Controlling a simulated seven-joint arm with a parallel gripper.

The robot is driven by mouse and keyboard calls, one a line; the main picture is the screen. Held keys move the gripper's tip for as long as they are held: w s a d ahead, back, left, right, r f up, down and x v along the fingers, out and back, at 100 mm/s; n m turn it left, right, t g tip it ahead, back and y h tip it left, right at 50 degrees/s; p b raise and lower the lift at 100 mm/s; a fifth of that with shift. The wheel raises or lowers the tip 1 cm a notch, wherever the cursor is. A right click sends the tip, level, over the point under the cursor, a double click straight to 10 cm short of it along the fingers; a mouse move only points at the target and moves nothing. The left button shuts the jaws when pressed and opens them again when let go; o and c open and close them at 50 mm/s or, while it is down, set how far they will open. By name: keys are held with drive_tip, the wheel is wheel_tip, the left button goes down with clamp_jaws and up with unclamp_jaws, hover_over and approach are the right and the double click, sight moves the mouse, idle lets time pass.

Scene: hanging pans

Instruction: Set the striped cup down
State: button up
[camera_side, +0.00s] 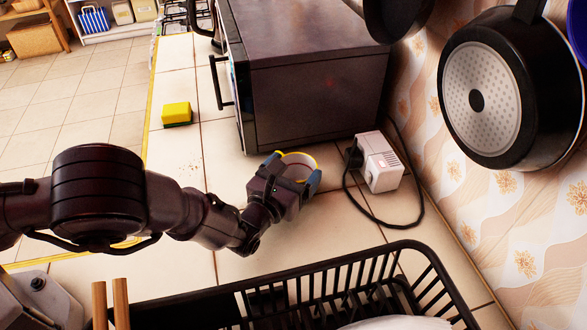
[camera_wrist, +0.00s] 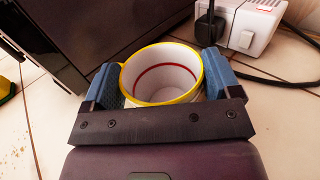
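The striped cup (camera_wrist: 165,72) is white inside with a yellow rim and a red ring, and its open top shows in the wrist view. In the side view the cup (camera_side: 298,163) is mostly hidden behind my gripper (camera_side: 290,178). My gripper (camera_wrist: 163,85) has one blue finger on each side of the cup and is shut on it.
The dark microwave (camera_side: 310,90) stands just behind the cup. A white power box (camera_side: 379,162) with a black plug and cable lies to the right. A black dish rack (camera_side: 330,280) is at the front. A yellow sponge (camera_side: 176,112) sits on the left. Pans (camera_side: 500,95) hang at right.

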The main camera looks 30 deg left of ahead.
drive_tip(key=shift+o, duration=1.4)
drive_tip(key=shift+r, duration=0.1)
drive_tip(key=s, duration=0.5)
drive_tip(key=shift+s+d, duration=0.1)
drive_tip(key=shift+s, duration=0.05)
wheel_tip(320, 180, up, 7)
drive_tip(key=a+r+n+g+y, duration=0.4)
drive_tip(key=a+r+n+y, duration=0.6)
drive_tip(key=a, duration=0.3)
drive_tip(key=s+a+r+n+g+y, duration=0.1)
drive_tip(key=s+a+r+n+g, duration=0.2)
drive_tip(key=a+n, duration=0.2)
drive_tip(key=s+a+r+n+g, duration=0.2)
drive_tip(key=s+a+n+g, duration=0.15)
drive_tip(key=a+n, duration=0.2)
drive_tip(key=s+a+r+n+g+h, duration=0.2)
drive_tip(key=s+n, duration=0.2)
drive_tip(key=s, duration=0.1)
drive_tip(key=s+a+r+n+g+h, duration=0.2)
drive_tip(key=s+n+g, duration=0.1)
drive_tip(key=s+n, duration=0.2)
drive_tip(key=s+d+r+n+t+h, duration=0.3)
drive_tip(key=s+n+h, duration=0.3)
drive_tip(key=s, duration=0.3)
drive_tip(key=shift+s+d+r+h, duration=0.3)
drive_tip(key=shift+d+r+h, duration=0.2)
drive_tip(key=shift+d+r, duration=0.3)
